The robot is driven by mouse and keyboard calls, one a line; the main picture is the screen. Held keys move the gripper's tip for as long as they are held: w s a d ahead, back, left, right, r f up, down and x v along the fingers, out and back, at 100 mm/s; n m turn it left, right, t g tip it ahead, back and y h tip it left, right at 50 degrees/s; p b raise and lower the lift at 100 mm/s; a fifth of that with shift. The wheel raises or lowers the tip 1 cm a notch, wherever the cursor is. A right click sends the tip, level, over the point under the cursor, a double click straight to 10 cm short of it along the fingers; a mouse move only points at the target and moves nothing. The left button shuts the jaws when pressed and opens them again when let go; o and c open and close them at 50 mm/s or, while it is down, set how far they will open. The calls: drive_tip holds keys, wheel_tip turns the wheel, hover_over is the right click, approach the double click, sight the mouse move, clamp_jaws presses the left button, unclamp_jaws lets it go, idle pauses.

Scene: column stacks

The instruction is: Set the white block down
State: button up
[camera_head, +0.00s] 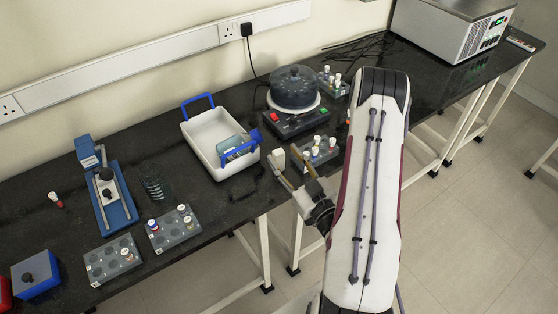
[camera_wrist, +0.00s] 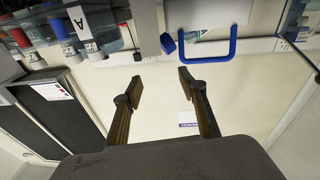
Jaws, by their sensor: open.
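A small white block (camera_head: 279,159) shows at the fingertips of my gripper (camera_head: 283,157) in the head view, close to the front edge of the black bench. In the wrist view a pale upright block (camera_wrist: 148,26), likely the same one, is at the top, beyond the fingertips and not between them. My gripper (camera_wrist: 160,78) is open, with its two brown fingers spread and nothing visible between them. The underside of the block is hidden, so I cannot tell exactly what it rests on.
A white tray (camera_head: 200,146) with blue handles stands left of my gripper. A grey tube rack (camera_head: 327,155) with capped tubes is close on the right. A round-lidded device (camera_head: 293,88) is behind. More racks (camera_head: 112,261) and a blue press (camera_head: 108,204) stand on the left.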

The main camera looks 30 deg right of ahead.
drive_tip(key=shift+w+a+r+n+g+y, duration=1.9)
drive_tip(key=shift+w+r, duration=1.65)
drive_tip(key=shift+r, duration=2.1)
drive_tip(key=m+g+h, duration=0.3)
drive_tip(key=m+g, duration=0.2)
drive_tip(key=g, duration=0.1)
approach(280, 153)
drive_tip(key=x, duration=0.3)
drive_tip(key=shift+w+a+r, duration=0.1)
drive_tip(key=shift+a, duration=0.15)
drive_tip(key=shift+w, duration=0.1)
drive_tip(key=shift+x, duration=1.25)
drive_tip(key=shift+d, duration=0.1)
drive_tip(key=shift+x, duration=2.6)
drive_tip(key=shift+d, duration=0.2)
